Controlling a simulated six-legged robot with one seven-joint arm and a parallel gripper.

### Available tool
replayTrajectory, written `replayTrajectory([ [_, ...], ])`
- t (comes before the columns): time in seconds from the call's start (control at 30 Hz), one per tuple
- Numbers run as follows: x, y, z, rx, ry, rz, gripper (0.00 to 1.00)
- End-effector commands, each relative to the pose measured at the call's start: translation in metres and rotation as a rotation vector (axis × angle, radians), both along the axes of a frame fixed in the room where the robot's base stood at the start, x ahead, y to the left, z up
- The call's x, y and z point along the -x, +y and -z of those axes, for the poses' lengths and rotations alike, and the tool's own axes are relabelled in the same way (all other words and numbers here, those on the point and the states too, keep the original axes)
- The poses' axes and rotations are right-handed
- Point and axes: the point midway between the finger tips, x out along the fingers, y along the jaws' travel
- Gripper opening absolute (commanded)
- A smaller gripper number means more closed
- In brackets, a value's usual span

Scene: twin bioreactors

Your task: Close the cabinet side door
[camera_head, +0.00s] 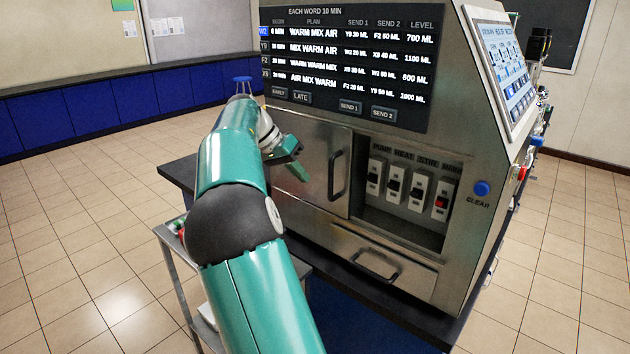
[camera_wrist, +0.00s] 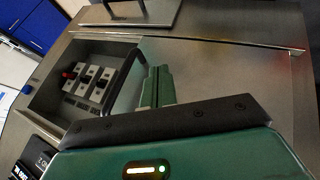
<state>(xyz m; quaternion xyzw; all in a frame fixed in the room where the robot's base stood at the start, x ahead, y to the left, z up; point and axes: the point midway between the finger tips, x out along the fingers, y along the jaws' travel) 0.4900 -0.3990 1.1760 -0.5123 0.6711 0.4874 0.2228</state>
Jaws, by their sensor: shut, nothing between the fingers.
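The cabinet side door (camera_head: 312,158) is a flat metal panel with a black vertical bar handle (camera_head: 336,175) near its right edge. It covers the left part of the cabinet front, and the switch recess to its right is uncovered. My gripper (camera_head: 297,167) is in front of the door, left of the handle. In the wrist view the green fingers (camera_wrist: 158,76) are together and empty, pointing along the door face (camera_wrist: 220,75). The dark handle (camera_wrist: 130,78) is just left of them. I cannot tell whether they touch it.
The open recess (camera_head: 400,215) holds several switches, one red. A drawer (camera_head: 385,262) with its own handle lies below. A display panel (camera_head: 345,60) is above, and a blue clear button (camera_head: 482,188) is right. A metal cart (camera_head: 172,250) stands at lower left.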

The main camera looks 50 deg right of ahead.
Motion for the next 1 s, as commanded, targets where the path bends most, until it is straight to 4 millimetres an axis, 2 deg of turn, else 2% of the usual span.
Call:
replayTrajectory([
  [0.07, 0.007, -0.007, 0.013, -0.001, 0.001, 0.003, 0.00],
  [0.3, 0.036, -0.013, 0.010, 0.001, -0.001, -0.001, 0.00],
  [0.8, 0.042, -0.013, 0.010, 0.000, 0.000, -0.002, 0.00],
  [1.0, 0.058, -0.013, 0.010, -0.001, -0.001, -0.002, 0.00],
])
